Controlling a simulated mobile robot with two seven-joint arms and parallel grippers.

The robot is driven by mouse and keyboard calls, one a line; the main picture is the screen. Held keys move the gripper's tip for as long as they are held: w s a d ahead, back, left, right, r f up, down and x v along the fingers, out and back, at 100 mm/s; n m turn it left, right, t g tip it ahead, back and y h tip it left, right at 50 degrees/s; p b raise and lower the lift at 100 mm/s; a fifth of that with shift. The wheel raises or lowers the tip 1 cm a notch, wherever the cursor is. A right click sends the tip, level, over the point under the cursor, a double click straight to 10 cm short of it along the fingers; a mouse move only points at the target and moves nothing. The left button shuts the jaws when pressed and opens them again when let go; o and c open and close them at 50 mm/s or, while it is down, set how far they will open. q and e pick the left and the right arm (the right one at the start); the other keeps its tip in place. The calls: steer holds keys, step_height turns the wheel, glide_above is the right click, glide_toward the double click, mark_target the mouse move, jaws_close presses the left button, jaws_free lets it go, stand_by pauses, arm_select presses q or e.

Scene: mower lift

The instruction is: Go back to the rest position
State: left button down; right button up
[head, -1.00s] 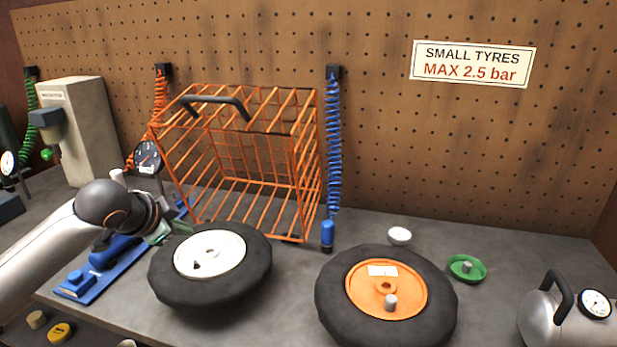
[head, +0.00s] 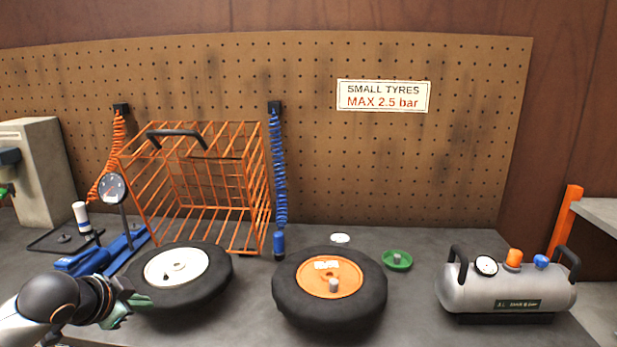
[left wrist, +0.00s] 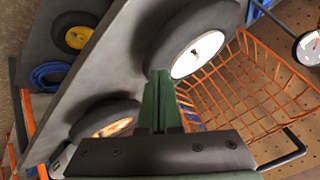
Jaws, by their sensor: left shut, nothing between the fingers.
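My left gripper (head: 130,308) is in the lower left of the head view, at the front left of the tyre with the white rim (head: 176,267). Its green fingers are shut and empty, and they show together in the left wrist view (left wrist: 160,100). In the head view the fingertips overlap the tyre's edge; I cannot tell whether they touch. My right gripper is not in view.
An orange wire cage (head: 195,190) stands behind the tyres, with a blue foot pump (head: 90,258) on its left. A tyre with an orange rim (head: 330,277), a green dish (head: 397,261) and a silver air tank (head: 508,287) stand rightward on the bench.

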arm_select(q)
steer(key=s+d+f+n+h+p, duration=0.1)
steer(key=s+d+f+h+p, duration=0.1)
steer(key=s+d+f, duration=0.35)
steer(key=s+d+f+n+h+p, duration=0.1)
steer(key=s+d+f+p, duration=0.1)
steer(key=d+f, duration=0.65)
steer(key=s+f+n+p, duration=0.1)
steer(key=s+f+n, duration=0.1)
steer(key=s+f, duration=0.3)
steer(key=s+f+n+y+p, duration=0.1)
steer(key=s+f, duration=0.5)
steer(key=s, duration=0.7)
steer(key=shift+s+d+f+n+p, duration=0.15)
steer(key=shift+s+n+p, duration=0.2)
steer(key=shift+n, duration=0.55)
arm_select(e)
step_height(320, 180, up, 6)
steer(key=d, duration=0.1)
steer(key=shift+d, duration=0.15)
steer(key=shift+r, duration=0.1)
